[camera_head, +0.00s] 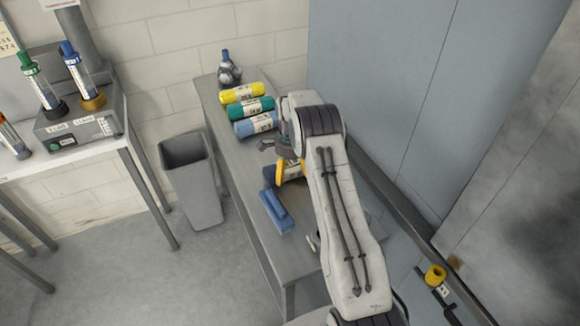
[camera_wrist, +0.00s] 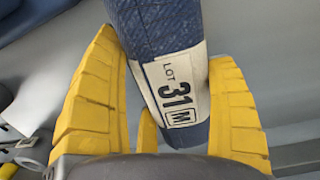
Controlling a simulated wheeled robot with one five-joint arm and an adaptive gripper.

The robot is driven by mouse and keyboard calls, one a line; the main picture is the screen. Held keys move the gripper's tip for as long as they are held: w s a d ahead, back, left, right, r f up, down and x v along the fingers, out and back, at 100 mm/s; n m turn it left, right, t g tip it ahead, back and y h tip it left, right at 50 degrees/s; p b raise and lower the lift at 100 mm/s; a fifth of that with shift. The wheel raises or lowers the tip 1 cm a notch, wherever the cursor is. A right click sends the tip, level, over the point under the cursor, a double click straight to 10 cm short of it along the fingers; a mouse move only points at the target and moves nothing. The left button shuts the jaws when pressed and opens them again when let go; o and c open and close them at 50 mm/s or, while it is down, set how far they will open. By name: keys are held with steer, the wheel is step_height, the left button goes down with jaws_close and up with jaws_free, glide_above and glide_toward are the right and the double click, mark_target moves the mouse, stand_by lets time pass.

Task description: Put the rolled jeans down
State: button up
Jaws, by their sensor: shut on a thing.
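The rolled jeans (camera_wrist: 160,45) are a dark blue denim roll with a pale paper band reading LOT 31 M. In the wrist view they stand between the yellow fingers of my gripper (camera_wrist: 166,65), which is shut on them. In the head view my gripper (camera_head: 288,171) is over the middle of the grey bench (camera_head: 238,177). There the jeans are mostly hidden by my gripper and arm. I cannot tell whether they touch the bench top.
Yellow (camera_head: 241,93), teal (camera_head: 251,109) and blue (camera_head: 257,124) rolls lie at the bench's far end, by a dark bottle (camera_head: 228,70). A blue block-like object (camera_head: 276,211) lies nearer. A grey bin (camera_head: 190,180) stands left; a wall panel (camera_head: 385,90) is right.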

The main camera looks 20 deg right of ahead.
steer(key=shift+f, duration=0.1)
stand_by(0.3)
steer(key=o, duration=1.2)
steer(key=shift+c, duration=0.2)
